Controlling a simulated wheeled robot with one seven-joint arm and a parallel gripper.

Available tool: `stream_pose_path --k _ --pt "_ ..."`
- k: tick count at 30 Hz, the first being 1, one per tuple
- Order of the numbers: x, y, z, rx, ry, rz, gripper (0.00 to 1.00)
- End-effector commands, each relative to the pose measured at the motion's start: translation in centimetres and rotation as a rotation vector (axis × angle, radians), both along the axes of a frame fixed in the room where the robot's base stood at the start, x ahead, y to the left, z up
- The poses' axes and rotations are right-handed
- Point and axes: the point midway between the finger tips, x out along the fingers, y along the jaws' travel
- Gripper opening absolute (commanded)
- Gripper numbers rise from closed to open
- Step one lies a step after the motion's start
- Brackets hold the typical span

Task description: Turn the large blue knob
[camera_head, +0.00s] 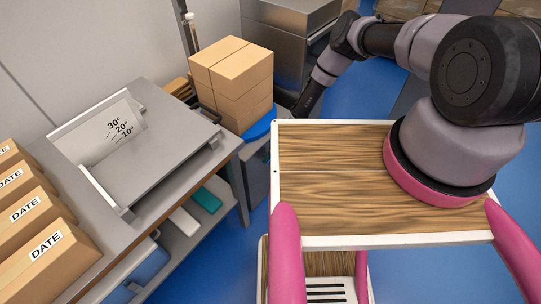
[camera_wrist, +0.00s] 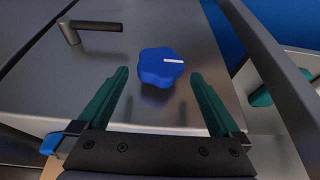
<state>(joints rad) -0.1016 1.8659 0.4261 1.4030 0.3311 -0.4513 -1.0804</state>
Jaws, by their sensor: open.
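The large blue knob (camera_wrist: 160,71), lobed with a white mark near its top right, sits on a grey metal panel (camera_wrist: 60,95) in the wrist view. My gripper (camera_wrist: 161,76) is open, with its two dark green fingers apart. The knob shows between the fingertips, with a gap on each side. I see no contact, and I cannot tell how far the tips are from the panel. In the head view my arm reaches to the back, beside a steel cabinet (camera_head: 285,45). The knob does not show there.
A dark bar handle (camera_wrist: 95,25) stands out from the panel, left of the knob. In the head view, stacked cardboard boxes (camera_head: 232,75) stand left of my arm. A grey tray with angle marks (camera_head: 150,150) lies on a bench at left. Blue floor shows at right.

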Motion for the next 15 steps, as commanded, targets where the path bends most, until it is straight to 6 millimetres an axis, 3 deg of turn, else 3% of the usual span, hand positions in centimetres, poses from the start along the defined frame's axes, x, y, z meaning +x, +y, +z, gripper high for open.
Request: stream_pose_path --k 6,15 --pt "0.5 0.6 -1.8 0.0 -0.001 0.0 1.0" --pt "0.5 0.7 -2.0 0.001 -0.001 0.0 1.0"
